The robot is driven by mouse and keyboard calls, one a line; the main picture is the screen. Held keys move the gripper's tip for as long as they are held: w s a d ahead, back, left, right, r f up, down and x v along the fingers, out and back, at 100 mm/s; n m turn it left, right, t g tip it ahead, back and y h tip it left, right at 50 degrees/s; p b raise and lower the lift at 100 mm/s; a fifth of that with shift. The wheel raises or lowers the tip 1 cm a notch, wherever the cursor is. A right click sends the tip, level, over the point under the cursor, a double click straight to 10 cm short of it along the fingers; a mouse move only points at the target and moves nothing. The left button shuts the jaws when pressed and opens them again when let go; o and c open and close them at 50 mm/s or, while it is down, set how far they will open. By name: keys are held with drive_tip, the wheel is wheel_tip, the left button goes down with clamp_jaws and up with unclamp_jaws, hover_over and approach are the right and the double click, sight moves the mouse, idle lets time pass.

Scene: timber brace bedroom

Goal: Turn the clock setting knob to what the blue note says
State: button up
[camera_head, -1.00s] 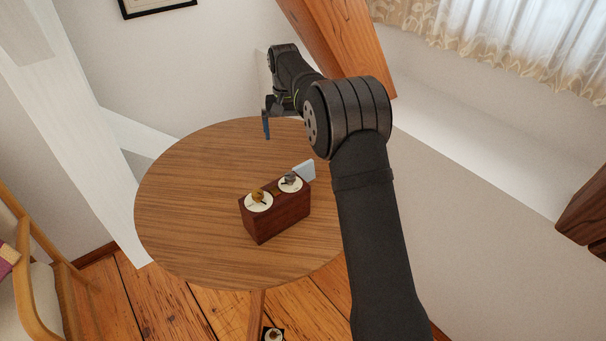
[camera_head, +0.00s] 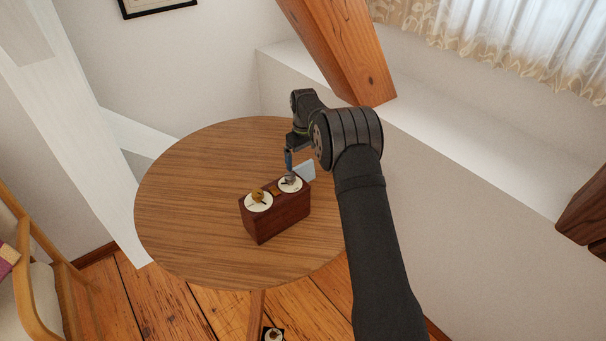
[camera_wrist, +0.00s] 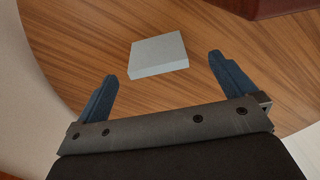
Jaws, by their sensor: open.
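A dark red-brown wooden clock box (camera_head: 278,214) stands on the round table. Its top carries two white dials: one with a brass knob (camera_head: 257,195) at the left and one with a grey knob (camera_head: 290,179) at the right. A pale blue note block (camera_head: 308,170) sits behind the box; it also shows in the wrist view (camera_wrist: 159,54), its writing not readable. My gripper (camera_head: 288,160) is above the table, close to the grey knob and the note. In the wrist view its blue fingers (camera_wrist: 163,80) are apart and empty, and the box edge (camera_wrist: 265,8) shows at the top.
The round wooden table (camera_head: 190,220) is otherwise clear, with free room left of the box. A slanted timber brace (camera_head: 345,50) rises behind my arm. A chair (camera_head: 40,270) stands at the left. A small dark object with a dial (camera_head: 273,334) is low at the bottom edge.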

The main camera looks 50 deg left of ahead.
sight(304, 171)
wheel_tip(304, 171, down, 3)
drive_tip(key=shift+r, duration=0.1)
drive_tip(key=shift+w+a+f, duration=0.1)
drive_tip(key=shift+a+f, duration=0.05)
drive_tip(key=shift+f, duration=0.7)
drive_tip(key=shift+w+a+f, duration=0.1)
drive_tip(key=shift+w+f, duration=0.05)
drive_tip(key=shift+f, duration=0.75)
drive_tip(key=shift+w+a+f, duration=0.1)
drive_tip(key=shift+a+f, duration=0.05)
drive_tip(key=shift+f, duration=0.7)
drive_tip(key=shift+c, duration=0.2)
drive_tip(key=c, duration=1)
